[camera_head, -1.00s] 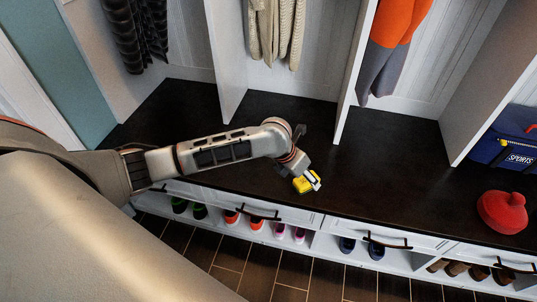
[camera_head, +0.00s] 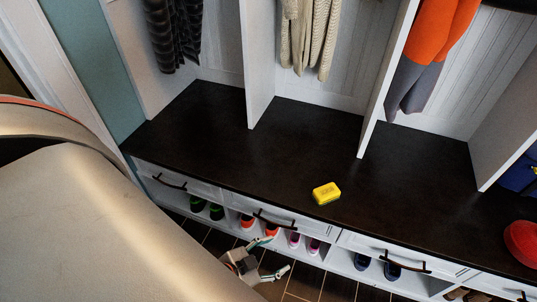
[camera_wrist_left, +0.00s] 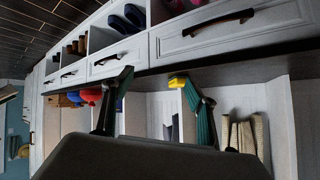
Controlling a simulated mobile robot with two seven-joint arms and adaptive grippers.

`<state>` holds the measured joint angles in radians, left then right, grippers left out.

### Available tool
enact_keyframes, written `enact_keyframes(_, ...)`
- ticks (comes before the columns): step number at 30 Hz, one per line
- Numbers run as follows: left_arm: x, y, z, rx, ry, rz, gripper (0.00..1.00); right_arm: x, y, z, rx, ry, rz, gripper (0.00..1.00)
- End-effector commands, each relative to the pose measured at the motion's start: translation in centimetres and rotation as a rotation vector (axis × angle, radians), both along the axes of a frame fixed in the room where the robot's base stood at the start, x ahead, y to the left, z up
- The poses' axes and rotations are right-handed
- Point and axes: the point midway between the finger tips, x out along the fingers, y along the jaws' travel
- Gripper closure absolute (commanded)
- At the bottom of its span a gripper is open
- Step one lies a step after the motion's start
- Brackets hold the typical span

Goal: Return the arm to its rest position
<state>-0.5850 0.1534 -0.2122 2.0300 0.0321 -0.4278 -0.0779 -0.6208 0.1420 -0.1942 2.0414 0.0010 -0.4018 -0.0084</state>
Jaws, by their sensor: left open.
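My left gripper (camera_head: 264,268) is low in the head view, in front of the bench and over the floor, its fingers spread and empty. Its open fingers also show in the left wrist view (camera_wrist_left: 160,100). A yellow block (camera_head: 326,193) lies on the dark bench top (camera_head: 240,150), near the front edge and apart from the gripper. The block also shows in the left wrist view (camera_wrist_left: 177,81), beyond the fingers. Most of my left arm's forearm is hidden behind my own upper arm part at the left. My right gripper is not in view.
White drawers with dark handles (camera_head: 274,220) front the bench, with shoes (camera_head: 377,266) on the shelf below. White dividers (camera_head: 388,75) separate cubbies with hanging clothes (camera_head: 305,35). A red object (camera_head: 522,243) and a blue bag (camera_head: 520,174) are at the right. The bench top is mostly clear.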

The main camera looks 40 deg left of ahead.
Motion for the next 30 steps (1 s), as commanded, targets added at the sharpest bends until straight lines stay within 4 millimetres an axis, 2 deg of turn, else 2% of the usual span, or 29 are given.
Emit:
enact_keyframes(3, -1.0, 0.8, 0.1, -0.038, 0.007, 0.055, 0.42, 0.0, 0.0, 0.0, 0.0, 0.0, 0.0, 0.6)
enact_keyframes(13, -1.0, 0.8, 0.3, -0.045, 0.006, 0.06, 0.42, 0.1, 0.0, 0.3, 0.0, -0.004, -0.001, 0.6)
enact_keyframes(20, -0.6, 0.3, 3.1, -0.068, -0.007, 0.062, 0.42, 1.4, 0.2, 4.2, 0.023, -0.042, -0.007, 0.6)
enact_keyframes(23, -0.9, -0.1, 4.3, -0.085, 0.0, 0.064, 0.42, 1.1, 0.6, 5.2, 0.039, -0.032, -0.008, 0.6)
enact_keyframes(26, -1.3, -0.3, 4.5, -0.096, 0.009, 0.066, 0.42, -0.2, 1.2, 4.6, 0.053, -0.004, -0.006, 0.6)
enact_keyframes(30, -1.6, -0.4, 3.9, -0.1, 0.016, 0.067, 0.42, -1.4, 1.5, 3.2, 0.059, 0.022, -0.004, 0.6)
